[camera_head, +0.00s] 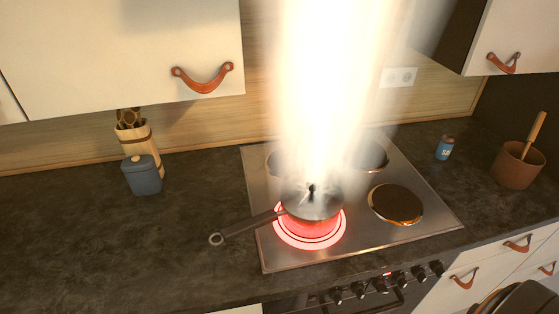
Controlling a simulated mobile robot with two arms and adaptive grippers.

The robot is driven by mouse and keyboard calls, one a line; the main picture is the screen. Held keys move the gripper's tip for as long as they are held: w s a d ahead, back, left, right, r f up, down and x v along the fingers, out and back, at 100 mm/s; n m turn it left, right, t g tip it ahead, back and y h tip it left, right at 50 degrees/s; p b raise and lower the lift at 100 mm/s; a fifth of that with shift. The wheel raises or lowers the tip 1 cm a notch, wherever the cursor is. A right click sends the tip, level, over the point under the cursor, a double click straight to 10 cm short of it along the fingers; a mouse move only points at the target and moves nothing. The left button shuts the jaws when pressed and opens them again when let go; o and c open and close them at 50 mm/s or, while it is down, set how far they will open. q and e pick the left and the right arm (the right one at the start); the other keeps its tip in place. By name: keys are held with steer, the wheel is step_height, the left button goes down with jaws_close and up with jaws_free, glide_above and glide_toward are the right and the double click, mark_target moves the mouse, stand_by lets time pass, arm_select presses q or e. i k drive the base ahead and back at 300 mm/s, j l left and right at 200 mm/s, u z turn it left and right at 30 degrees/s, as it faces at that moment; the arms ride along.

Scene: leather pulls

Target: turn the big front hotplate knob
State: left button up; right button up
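A row of several dark knobs (379,285) runs along the stove front below the steel hob (300,258). I cannot tell which knob belongs to the big front hotplate. A small red light shows near the middle of the row. The front left hotplate (310,242) glows bright red. A lidded steel pot (314,207) sits on it, its handle pointing left and toward the front. A tall, bright white-orange plume rises from the pot and hides part of the hob's back. Neither of my grippers is visible.
A blue-grey lidded jar (142,176) and a utensil holder (134,138) stand left. A small blue jar (445,148) and a brown pot (516,168) stand right. A dark rounded object (522,299) is cut off bottom right.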

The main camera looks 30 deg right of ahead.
mark_target(380, 285)
steer(key=z, duration=2.05)
steer(key=l+u, duration=0.15)
steer(key=u, duration=0.25)
steer(key=i+l+u, duration=0.1)
steer(key=u, duration=0.3)
steer(key=l+u, duration=0.2)
steer(key=u, duration=0.15)
steer(key=l+u, duration=0.2)
steer(key=u, duration=0.2)
